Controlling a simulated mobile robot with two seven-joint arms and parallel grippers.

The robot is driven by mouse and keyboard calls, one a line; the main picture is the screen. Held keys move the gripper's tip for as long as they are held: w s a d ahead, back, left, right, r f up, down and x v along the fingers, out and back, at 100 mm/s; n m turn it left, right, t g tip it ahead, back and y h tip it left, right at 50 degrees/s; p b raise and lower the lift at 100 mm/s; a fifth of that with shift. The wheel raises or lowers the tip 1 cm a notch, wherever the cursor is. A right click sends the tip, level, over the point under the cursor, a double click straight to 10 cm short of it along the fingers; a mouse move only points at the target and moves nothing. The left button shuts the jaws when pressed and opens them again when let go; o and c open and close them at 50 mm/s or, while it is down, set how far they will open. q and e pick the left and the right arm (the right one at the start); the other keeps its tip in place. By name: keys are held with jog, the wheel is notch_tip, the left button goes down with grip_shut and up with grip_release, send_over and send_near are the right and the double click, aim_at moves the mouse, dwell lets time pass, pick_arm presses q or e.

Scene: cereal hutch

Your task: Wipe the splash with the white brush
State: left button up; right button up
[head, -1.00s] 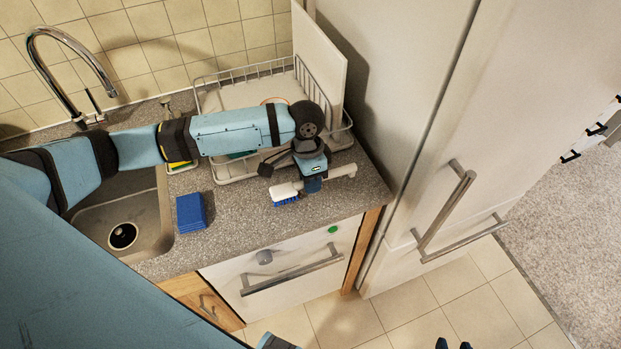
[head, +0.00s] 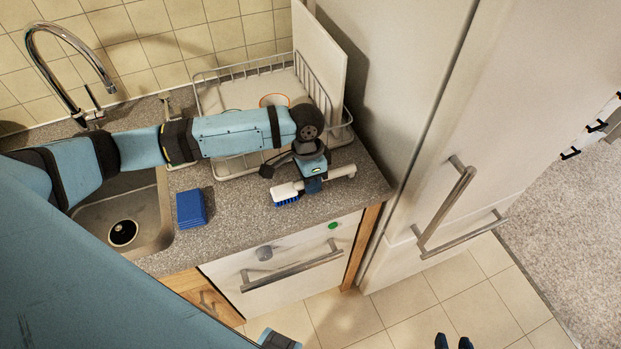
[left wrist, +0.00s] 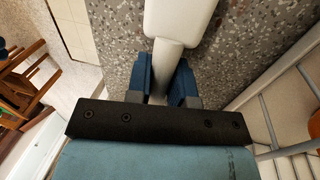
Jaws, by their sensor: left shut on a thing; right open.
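The white brush (head: 287,190) has blue bristles that face down to the counter near its front edge, right of the sink. I cannot tell whether they touch it. My left gripper (head: 314,185) is shut on the brush handle, which sticks out to its right. In the left wrist view the white handle (left wrist: 164,58) runs between the two blue fingers (left wrist: 163,82), with the brush head beyond. My right gripper (head: 454,342) is open and empty at the bottom edge, over the floor. I cannot make out a splash; my left arm hides part of the counter.
A blue block (head: 190,209) lies on the counter (head: 235,225) beside the sink (head: 152,215). A wire dish rack (head: 209,99) stands behind my left arm. The tall fridge (head: 420,140) bounds the right side. The front counter between block and brush is clear.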

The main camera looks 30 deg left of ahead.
aim_at(324, 183)
pick_arm(q)
jog(key=shift+w+d+r+p, duration=0.15)
jog(key=shift+w+d+p, duration=0.3)
jog(key=shift+w+d, duration=0.85)
jog(key=shift+w, duration=0.2)
jog(key=shift+p, duration=0.7)
jog(key=shift+s+f, duration=0.1)
jog(key=shift+f, duration=0.1)
jog(key=shift+s+a+r+p, duration=0.15)
jog(key=shift+s+a+p, duration=0.55)
jog(key=shift+p, duration=0.45)
jog(key=shift+s+a+f+p, duration=0.2)
jog(key=shift+s+a+p, duration=0.5)
jog(key=shift+s+p, duration=0.15)
jog(key=shift+w+a+r+p, duration=0.15)
jog(key=shift+w+a+p, duration=0.1)
jog(key=shift+w+p, duration=0.05)
jog(key=shift+w, duration=0.15)
jog(key=shift+w+d, duration=1.25)
jog(key=shift+w, duration=0.3)
jog(key=shift+s+p, duration=0.1)
jog(key=shift+p, duration=0.6)
jog(key=shift+s+a+p, duration=0.6)
jog(key=shift+s+p, duration=0.05)
jog(key=shift+p, duration=0.2)
jog(key=shift+s+a, duration=0.7)
jog(key=shift+s, duration=0.1)
